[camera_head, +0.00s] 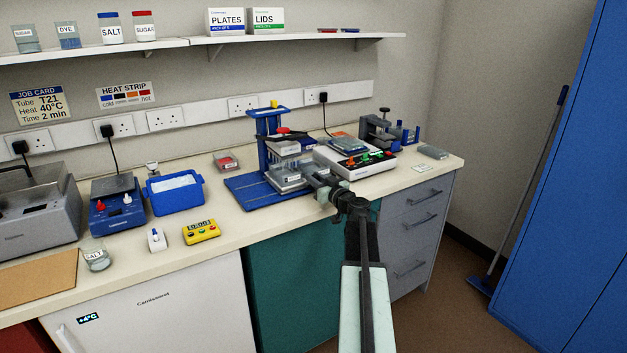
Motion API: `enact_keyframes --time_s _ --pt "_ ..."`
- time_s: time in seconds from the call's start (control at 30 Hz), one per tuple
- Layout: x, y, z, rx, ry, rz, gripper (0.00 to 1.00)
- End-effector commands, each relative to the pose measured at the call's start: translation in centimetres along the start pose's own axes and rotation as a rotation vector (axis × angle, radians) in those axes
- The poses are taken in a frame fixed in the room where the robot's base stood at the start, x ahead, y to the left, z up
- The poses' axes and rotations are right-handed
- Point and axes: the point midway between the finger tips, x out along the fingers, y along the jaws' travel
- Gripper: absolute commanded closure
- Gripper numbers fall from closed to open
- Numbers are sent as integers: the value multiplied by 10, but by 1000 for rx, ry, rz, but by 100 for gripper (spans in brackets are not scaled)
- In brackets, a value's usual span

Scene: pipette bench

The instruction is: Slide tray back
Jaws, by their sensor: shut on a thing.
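A small grey tray (289,184) sits low on the slotted blue base (245,191) of an upright blue stand (262,140). My arm reaches in from the lower right over the bench front. My gripper (311,179) is at the tray's right front side and is shut on what looks like the tray's edge. The exact contact is small and partly hidden by the gripper. A dark part and a pale block of the stand hang above the tray.
A white device (355,168) with coloured keys stands close right of the stand. A blue tub (175,196), yellow timer (201,232) and red-topped dish (226,161) are to the left. The bench front between timer and stand is clear.

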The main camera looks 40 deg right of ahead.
Motion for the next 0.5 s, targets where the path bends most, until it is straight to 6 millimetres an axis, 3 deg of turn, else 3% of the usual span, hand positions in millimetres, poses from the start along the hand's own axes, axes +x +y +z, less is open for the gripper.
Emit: enact_keyframes --time_s 0.07,0.1,0.13,0.5 --pt "-2 9 1 -4 -2 22 100" --pt "-1 8 1 -5 -2 21 69" --pt "-1 6 1 -5 -2 19 61" --pt "4 -5 1 -3 -1 1 58"
